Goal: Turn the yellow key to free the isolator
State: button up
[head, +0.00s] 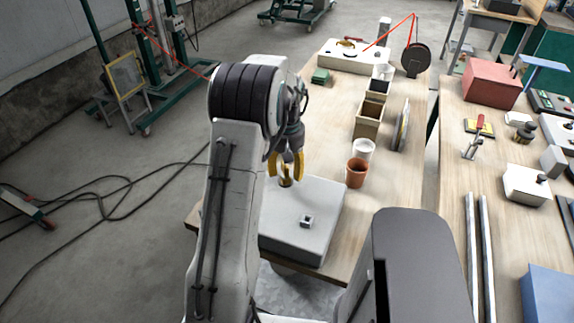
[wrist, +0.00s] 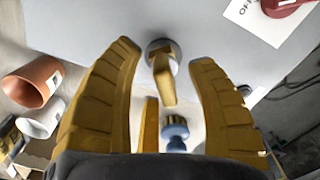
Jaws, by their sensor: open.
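The yellow key (wrist: 163,80) stands in a round metal lock on a light grey box (head: 305,238). In the head view, the key (head: 286,182) shows just below my gripper (head: 287,160). In the wrist view, my gripper (wrist: 166,72) is open, with one yellow finger on each side of the key and visible gaps between. The red isolator (wrist: 287,5) is cut off at the top right of the wrist view, beside a white label with partly visible lettering. I cannot make out the isolator in the head view, where my arm covers part of the box.
A small square metal fitting (head: 308,220) stands on the box. A terracotta pot (head: 356,172) and a white cup (head: 364,149) stand just behind the box, with wooden bins (head: 368,118) beyond. A second bench (head: 452,165) on the right is crowded.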

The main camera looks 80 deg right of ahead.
grip_shut()
dwell(0.5)
jog(key=m, duration=0.5)
jog(key=c, duration=0.6)
grip_release()
jog(key=shift+m, duration=0.4)
jog(key=o, duration=0.5)
jog(key=shift+c, duration=0.2)
jog(key=shift+r, duration=0.1)
